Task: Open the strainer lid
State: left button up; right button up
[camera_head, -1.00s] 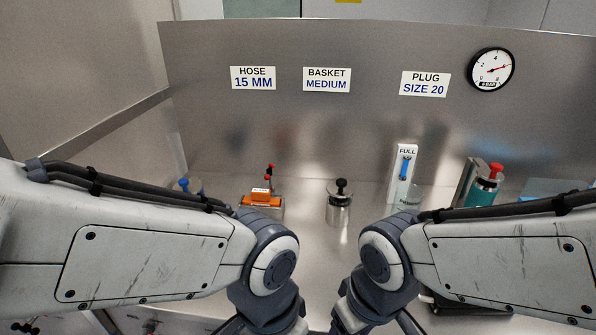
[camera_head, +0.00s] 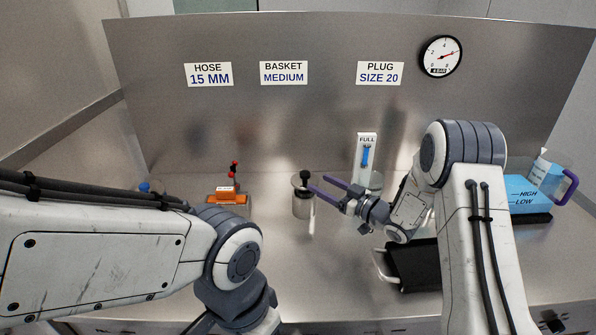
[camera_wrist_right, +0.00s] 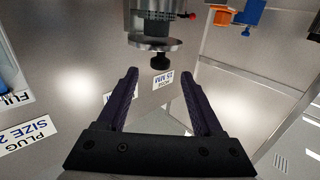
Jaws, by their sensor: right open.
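The strainer (camera_head: 303,205) is a small shiny metal cylinder standing on the steel bench, left of centre. Its lid (camera_wrist_right: 155,43) is a metal disc with a black knob (camera_head: 305,176); the lid sits on the body. My right gripper (camera_head: 317,183) is open, its two purple fingers pointing left at the knob from the right side. In the right wrist view, which shows the scene turned over, the knob (camera_wrist_right: 160,62) lies just ahead of and between the fingertips (camera_wrist_right: 158,72), with nothing gripped. My left gripper is out of the picture.
An orange block with red-knobbed valve (camera_head: 228,197) stands left of the strainer. A white FULL gauge (camera_head: 366,155) stands behind my right gripper. A black tray (camera_head: 412,265), a blue HIGH/LOW container (camera_head: 520,197) and a purple-handled jug (camera_head: 553,175) are at right. Bench before the strainer is clear.

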aim_at(301, 173)
jog(key=p+x, duration=0.2)
jog(key=x, duration=0.7)
jog(key=shift+r, duration=0.15)
jog(key=shift+w+a, duration=0.4)
jog(key=shift+w, duration=0.05)
grip_shut()
dwell(0.7)
